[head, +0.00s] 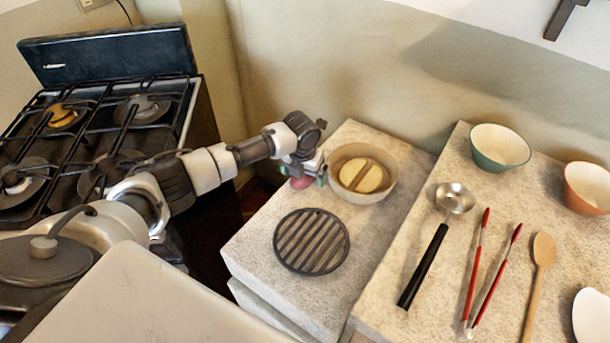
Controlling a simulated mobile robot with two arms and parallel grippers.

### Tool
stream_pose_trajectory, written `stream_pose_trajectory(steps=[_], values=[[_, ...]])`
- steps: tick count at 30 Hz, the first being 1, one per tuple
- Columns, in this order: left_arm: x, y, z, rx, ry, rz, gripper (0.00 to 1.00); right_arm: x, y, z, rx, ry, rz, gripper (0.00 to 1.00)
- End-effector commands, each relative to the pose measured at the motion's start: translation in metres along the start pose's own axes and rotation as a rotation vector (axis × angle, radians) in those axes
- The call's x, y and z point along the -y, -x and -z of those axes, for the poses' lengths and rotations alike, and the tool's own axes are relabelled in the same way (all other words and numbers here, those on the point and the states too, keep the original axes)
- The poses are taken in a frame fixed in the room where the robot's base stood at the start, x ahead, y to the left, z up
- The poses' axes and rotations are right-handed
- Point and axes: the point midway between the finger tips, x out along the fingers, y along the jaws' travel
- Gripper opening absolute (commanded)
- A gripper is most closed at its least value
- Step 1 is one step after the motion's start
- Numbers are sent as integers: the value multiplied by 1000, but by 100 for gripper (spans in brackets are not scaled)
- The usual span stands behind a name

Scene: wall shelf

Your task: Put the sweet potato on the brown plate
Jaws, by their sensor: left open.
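My left gripper (306,172) reaches in over the left stone counter, beside the beige bowl (382,191). It is open. A small pinkish-red piece (300,183), which looks like the sweet potato, shows at its fingertips, mostly hidden by the gripper. I cannot tell whether the fingers touch it. The beige bowl holds a round, light-brown wooden piece (352,171) with a bar across it. No plate that is clearly brown can be made out. My right gripper is not in view.
A dark round slatted trivet (311,241) lies in front of the bowl. On the right counter are a ladle (424,264), red tongs (476,262), a wooden spoon (541,255), a green bowl (500,148) and an orange bowl (588,187). A stove (100,130) stands left.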

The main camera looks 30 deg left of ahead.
Motion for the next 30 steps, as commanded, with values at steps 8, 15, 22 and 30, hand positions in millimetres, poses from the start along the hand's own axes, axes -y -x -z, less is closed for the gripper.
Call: stream_pose_trajectory(steps=[8, 15, 22, 30], values=[[-1, -17, 0, 0, 0, -2, 96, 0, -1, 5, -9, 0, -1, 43], [-1, -16, 0, 0, 0, -1, 78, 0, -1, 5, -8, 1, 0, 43], [-1, -16, 0, 0, 0, -1, 42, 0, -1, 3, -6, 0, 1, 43], [-1, -15, 0, 1, 0, -1, 34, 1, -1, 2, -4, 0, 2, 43]])
